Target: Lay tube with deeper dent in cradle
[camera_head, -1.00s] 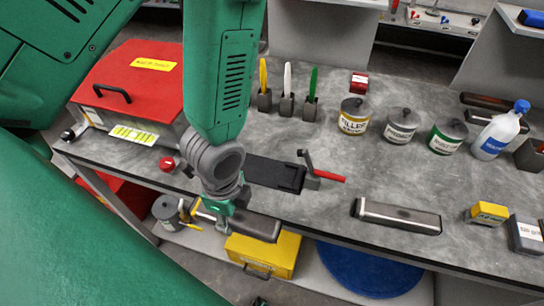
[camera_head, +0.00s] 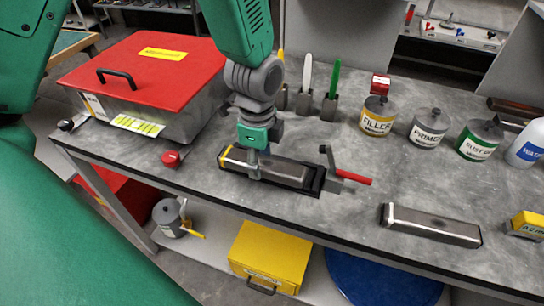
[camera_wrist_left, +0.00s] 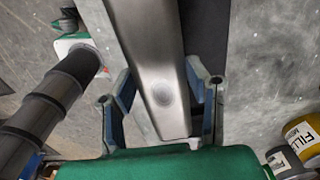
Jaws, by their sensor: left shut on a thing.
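My left gripper (camera_head: 254,165) is shut on a grey metal tube (camera_head: 290,175), its fingers on the tube's two long sides. In the wrist view the tube (camera_wrist_left: 150,50) shows a round shallow dent on its upper face, between the fingers. The black cradle (camera_head: 319,184) shows at the tube's right end, with a red-handled clamp (camera_head: 345,176) beside it. In the wrist view a dark strip of the cradle (camera_wrist_left: 207,35) lies beside and under the tube; whether they touch I cannot tell. A second tube (camera_head: 430,226) lies on the bench to the right. My right gripper is not in view.
A red-lidded box (camera_head: 150,75) stands left on the bench (camera_head: 225,200), with a red button (camera_head: 171,159) in front. Holders with coloured tools and several paint cans (camera_head: 377,117) stand behind. A yellow box (camera_head: 265,255) is on the shelf below.

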